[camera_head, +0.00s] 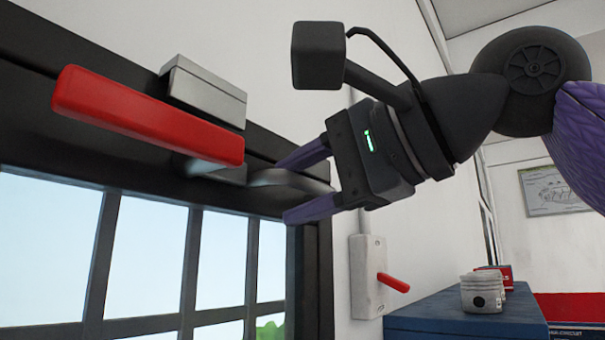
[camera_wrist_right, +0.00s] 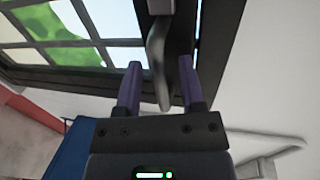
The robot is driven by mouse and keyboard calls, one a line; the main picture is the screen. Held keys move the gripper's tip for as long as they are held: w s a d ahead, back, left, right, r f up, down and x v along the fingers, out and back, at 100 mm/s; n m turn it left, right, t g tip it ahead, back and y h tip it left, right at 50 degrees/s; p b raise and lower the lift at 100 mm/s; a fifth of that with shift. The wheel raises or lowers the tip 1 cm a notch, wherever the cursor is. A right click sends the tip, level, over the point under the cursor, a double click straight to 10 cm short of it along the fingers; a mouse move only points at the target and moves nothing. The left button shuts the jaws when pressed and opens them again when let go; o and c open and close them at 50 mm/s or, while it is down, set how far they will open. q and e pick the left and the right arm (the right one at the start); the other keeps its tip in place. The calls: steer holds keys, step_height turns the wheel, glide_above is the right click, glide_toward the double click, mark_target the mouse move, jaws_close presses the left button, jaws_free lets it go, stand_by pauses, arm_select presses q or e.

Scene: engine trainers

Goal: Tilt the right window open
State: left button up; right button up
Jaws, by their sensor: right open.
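The window has a dark frame (camera_head: 310,285) and dark bars across its panes, and fills the lower left of the head view. A long red handle (camera_head: 150,115) juts out in front of the top of the frame. A grey curved lever (camera_head: 285,179) comes off the frame to the right of it. My right gripper (camera_head: 284,192) is open, its purple fingers on either side of this lever. In the right wrist view the lever (camera_wrist_right: 157,75) hangs between the two fingers, with gaps showing on both sides. My left gripper is not in view.
A grey metal block (camera_head: 203,92) is fixed above the red handle. A wall switch box (camera_head: 368,265) with a red lever (camera_head: 393,283) is below my right gripper. A blue cabinet (camera_head: 460,315) with a metal piston (camera_head: 482,292) on top stands at the lower right.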

steer(key=shift+s+d, duration=0.15)
steer(key=shift+d, duration=0.05)
steer(key=shift+a, duration=0.2)
steer(key=c, duration=0.4)
jaws_close()
stand_by(0.6)
